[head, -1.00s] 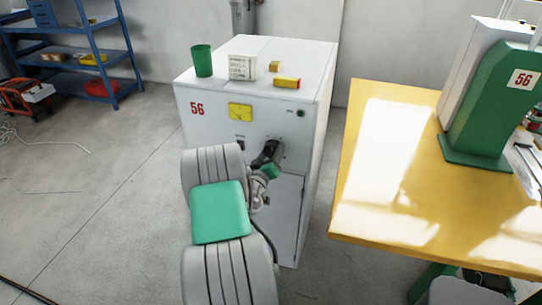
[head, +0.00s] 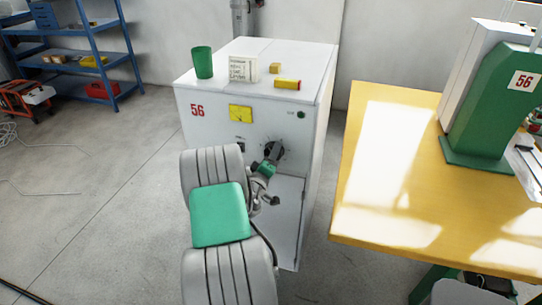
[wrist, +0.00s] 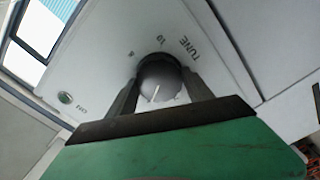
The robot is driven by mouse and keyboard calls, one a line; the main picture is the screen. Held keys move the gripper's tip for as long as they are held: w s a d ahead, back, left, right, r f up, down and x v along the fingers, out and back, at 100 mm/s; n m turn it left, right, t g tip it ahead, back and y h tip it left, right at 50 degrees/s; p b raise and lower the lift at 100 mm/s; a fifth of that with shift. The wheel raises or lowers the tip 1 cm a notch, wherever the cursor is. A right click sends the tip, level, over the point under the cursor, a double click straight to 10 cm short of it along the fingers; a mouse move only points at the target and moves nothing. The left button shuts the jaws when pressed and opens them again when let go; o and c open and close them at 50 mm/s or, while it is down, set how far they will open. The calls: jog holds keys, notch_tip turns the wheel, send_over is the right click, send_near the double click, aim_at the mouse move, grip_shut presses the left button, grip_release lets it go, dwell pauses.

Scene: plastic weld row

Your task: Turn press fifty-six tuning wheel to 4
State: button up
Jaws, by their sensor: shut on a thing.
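The press 56 cabinet (head: 225,170) is white, with a red 56 and a yellow meter (head: 241,113) on its front. Its tuning wheel (head: 275,149) is a dark round knob at the right of that front. My gripper (head: 270,158) reaches it from the front. In the wrist view the wheel (wrist: 160,82) sits between the two fingers of my gripper (wrist: 160,92), which are shut on it. A white mark shows on its face. TUNE, 10 and what looks like 8 are printed beside it; other scale numbers are hidden, so the setting cannot be read.
A green cup (head: 203,62), a white box (head: 242,69) and small yellow items stand on the cabinet top. A yellow table (head: 385,180) with a green press (head: 495,110) marked 56 stands to the right.

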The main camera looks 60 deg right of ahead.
jog(key=o, duration=1.4)
jog(key=shift+c, duration=0.2)
jog(key=s+a+b, duration=0.1)
jog(key=a+b, duration=0.1)
jog(key=a, duration=0.5)
jog(key=shift+s+a, duration=0.15)
jog(key=shift+a, duration=0.2)
